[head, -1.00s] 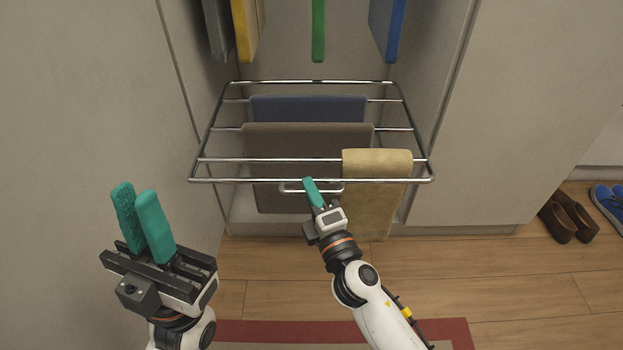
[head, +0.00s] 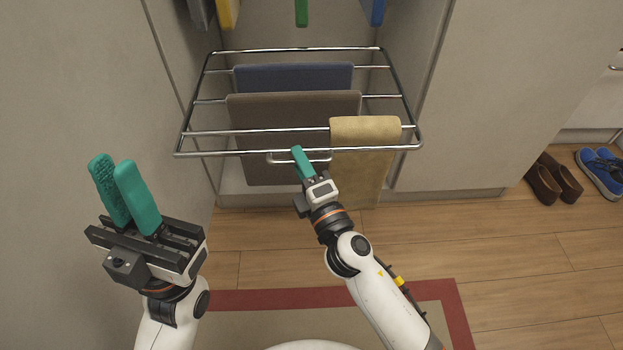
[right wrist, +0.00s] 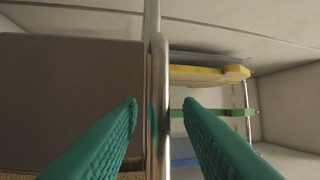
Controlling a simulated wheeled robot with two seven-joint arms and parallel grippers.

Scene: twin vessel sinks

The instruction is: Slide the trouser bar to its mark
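The trouser bar (head: 216,151) is a chrome pull-out rack in the cabinet, holding blue, brown and tan cloths. A small chrome handle (head: 325,159) sits at its front edge. My right gripper (head: 297,150) is at this handle. In the right wrist view, the teal fingers of my right gripper (right wrist: 160,103) stand on either side of a chrome bar (right wrist: 158,75), with a gap visible on both sides. My left gripper (head: 112,161) is open and empty, well left of the rack. I cannot make out the mark.
Grey, yellow, green and blue items (head: 302,12) hang above the rack. Cabinet walls flank it. Brown shoes (head: 553,180) and blue shoes (head: 600,172) lie on the wooden floor at the right. A red-bordered mat (head: 440,290) lies in front.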

